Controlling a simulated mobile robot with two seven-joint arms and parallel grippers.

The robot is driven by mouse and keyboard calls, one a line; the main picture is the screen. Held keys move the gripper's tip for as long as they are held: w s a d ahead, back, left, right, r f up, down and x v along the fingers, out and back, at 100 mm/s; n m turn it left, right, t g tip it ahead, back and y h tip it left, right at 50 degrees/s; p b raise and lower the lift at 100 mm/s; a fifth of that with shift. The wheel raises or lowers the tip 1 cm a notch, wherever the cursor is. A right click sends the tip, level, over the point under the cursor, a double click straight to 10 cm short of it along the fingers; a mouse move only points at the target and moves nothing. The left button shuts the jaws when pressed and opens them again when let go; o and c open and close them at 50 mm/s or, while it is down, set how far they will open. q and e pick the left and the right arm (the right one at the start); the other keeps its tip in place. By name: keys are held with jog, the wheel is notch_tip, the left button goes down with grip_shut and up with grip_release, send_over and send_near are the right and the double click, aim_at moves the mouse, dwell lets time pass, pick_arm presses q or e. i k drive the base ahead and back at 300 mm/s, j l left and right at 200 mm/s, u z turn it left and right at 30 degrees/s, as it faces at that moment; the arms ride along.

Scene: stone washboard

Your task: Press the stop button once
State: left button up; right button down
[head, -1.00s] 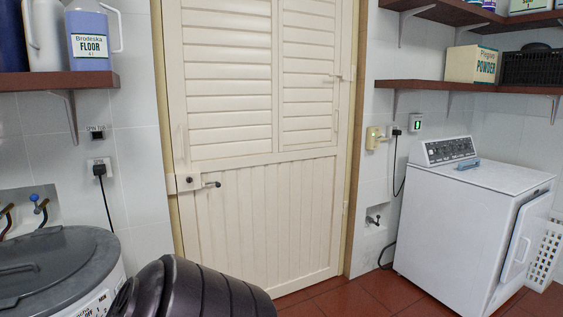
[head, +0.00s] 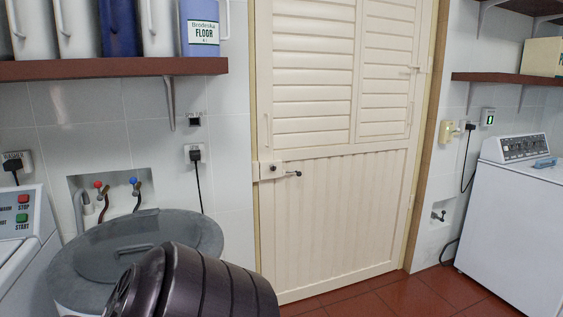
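The red stop button (head: 22,199), labelled STOP, is at the left edge of the head view on the sloped panel of a white machine (head: 30,262). A green start button (head: 22,218) sits just below it. The rest of that panel is cut off by the picture's left edge. A dark ribbed rounded part of my own body fills the bottom middle. Neither of my grippers shows, so nothing of mine is seen touching the button.
A round grey-lidded tub (head: 180,238) stands right of the machine. A shelf (head: 110,68) with bottles hangs above. A closed cream door (head: 330,220) is in the middle. A white dryer-like machine (head: 515,235) stands right. Red tiled floor (head: 400,297) is clear before the door.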

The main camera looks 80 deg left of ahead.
aim_at(22, 198)
jog(key=k+l, duration=0.1)
jog(key=k, duration=0.75)
jog(key=u, duration=0.55)
jog(key=k+j+u, duration=0.1)
jog(key=u, duration=0.4)
jog(key=j+u, duration=0.1)
jog(key=u, duration=0.45)
jog(key=j+u, duration=0.1)
jog(key=u, duration=0.4)
jog(key=j+u, duration=0.1)
jog(key=u, duration=0.45)
jog(key=j+u, duration=0.15)
jog(key=u, duration=0.35)
jog(key=j+u, duration=0.1)
jog(key=u, duration=0.45)
jog(key=j+u, duration=0.1)
jog(key=u, duration=0.4)
